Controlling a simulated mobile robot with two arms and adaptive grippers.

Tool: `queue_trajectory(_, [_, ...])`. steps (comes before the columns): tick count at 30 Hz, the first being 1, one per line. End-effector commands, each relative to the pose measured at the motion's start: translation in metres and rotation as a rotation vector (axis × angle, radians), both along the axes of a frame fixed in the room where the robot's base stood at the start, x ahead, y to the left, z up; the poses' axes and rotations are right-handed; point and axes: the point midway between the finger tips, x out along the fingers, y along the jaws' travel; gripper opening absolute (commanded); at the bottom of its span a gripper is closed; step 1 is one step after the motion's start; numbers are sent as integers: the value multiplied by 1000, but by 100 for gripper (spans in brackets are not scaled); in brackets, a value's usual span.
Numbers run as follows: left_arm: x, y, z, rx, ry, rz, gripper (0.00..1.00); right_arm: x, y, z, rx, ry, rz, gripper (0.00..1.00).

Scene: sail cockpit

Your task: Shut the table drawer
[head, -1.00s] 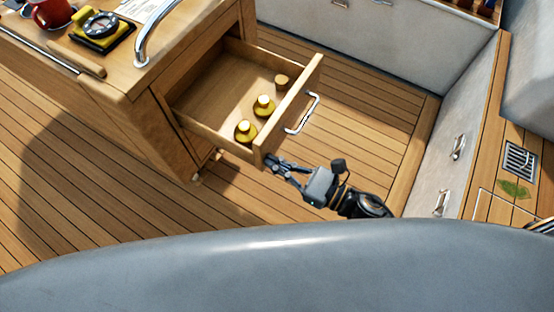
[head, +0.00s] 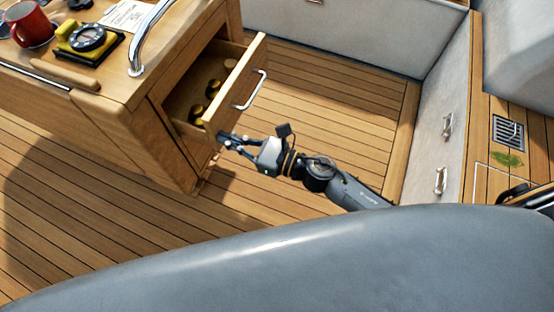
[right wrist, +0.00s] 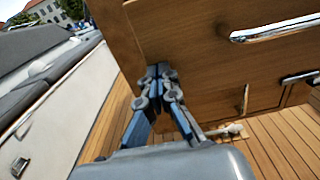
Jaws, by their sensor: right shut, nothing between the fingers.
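The wooden table drawer (head: 236,88) is partly open, sticking out of the right side of the table (head: 120,98). It has a silver bar handle (head: 250,90) on its front and several yellow-and-dark items inside. My right gripper (head: 220,138) is shut and empty at the near lower corner of the drawer front. In the right wrist view its closed fingertips (right wrist: 158,70) are against or very close to the drawer front (right wrist: 195,50), to the left of the handle (right wrist: 275,29); exact contact cannot be told. My left gripper is not in view.
A red mug (head: 31,24) and a compass (head: 88,38) sit on the tabletop beside a curved steel rail (head: 150,38). Pale lockers with handles (head: 440,180) stand at the right. The plank floor (head: 330,90) beyond the drawer is clear.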

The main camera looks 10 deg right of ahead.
Motion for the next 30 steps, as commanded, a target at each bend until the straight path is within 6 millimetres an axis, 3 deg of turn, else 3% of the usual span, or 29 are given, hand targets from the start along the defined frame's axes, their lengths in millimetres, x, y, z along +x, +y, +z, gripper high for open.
queue_trajectory(8, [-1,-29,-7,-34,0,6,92,42,58,0,2,-3,1,0])
queue_trajectory(15, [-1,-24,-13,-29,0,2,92,64,89,0,0,-1,0,0])
queue_trajectory(30, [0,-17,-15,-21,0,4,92,75,105,1,2,0,0,0])
